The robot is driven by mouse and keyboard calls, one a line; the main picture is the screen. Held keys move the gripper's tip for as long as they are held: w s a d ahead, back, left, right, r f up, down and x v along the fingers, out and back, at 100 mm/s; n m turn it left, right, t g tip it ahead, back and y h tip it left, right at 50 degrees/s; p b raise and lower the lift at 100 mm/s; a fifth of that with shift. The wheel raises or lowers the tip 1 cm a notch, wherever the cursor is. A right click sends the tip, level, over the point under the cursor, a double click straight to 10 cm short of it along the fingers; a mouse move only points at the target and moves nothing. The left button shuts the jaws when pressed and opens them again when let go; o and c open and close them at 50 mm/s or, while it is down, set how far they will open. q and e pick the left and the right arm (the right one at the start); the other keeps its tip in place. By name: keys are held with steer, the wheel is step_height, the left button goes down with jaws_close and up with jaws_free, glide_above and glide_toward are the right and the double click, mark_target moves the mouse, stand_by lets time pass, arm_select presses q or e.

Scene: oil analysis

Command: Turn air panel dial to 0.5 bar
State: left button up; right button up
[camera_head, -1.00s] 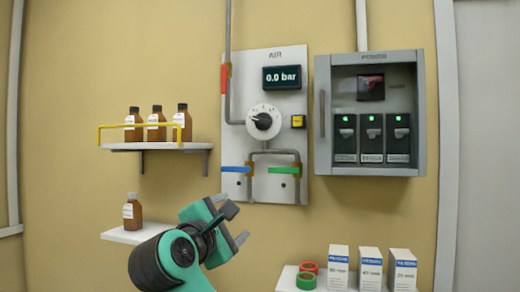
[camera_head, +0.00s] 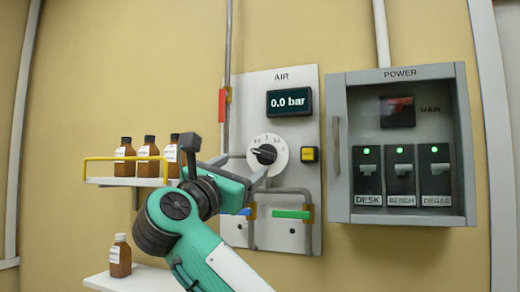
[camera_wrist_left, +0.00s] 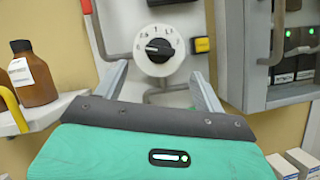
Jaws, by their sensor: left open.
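The air panel (camera_head: 296,232) is a pale upright board on the wall, with a display (camera_head: 289,102) reading 0.0 bar. Its white dial (camera_head: 267,154) has a black knob whose pointer points left; the dial also shows in the left wrist view (camera_wrist_left: 159,50). My left gripper (camera_head: 243,172) is in front of the panel, just left of and below the dial. In the left wrist view its two fingers (camera_wrist_left: 158,82) are apart, with the dial beyond and between them, and nothing is held. My right gripper is not in view.
A yellow button (camera_head: 310,154) sits right of the dial. Blue and green (camera_head: 291,214) valve handles are below. A grey power cabinet (camera_head: 344,205) stands out at the right. Brown bottles (camera_head: 124,155) stand on a railed shelf at the left, close to my arm.

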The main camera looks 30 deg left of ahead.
mark_target(262, 155)
arm_select(q)
steer(key=x, duration=0.2)
steer(key=p+x, duration=0.1)
steer(key=x, duration=0.2)
steer(key=shift+w+f, duration=0.1)
steer(key=shift+f, duration=0.1)
steer(key=p+x, duration=0.2)
steer(key=x, duration=0.1)
steer(key=shift+w+r, duration=0.1)
steer(key=shift+w+a+r, duration=0.1)
steer(key=shift+w, duration=0.45)
steer(key=c, duration=0.9)
steer(key=shift+c, duration=0.4)
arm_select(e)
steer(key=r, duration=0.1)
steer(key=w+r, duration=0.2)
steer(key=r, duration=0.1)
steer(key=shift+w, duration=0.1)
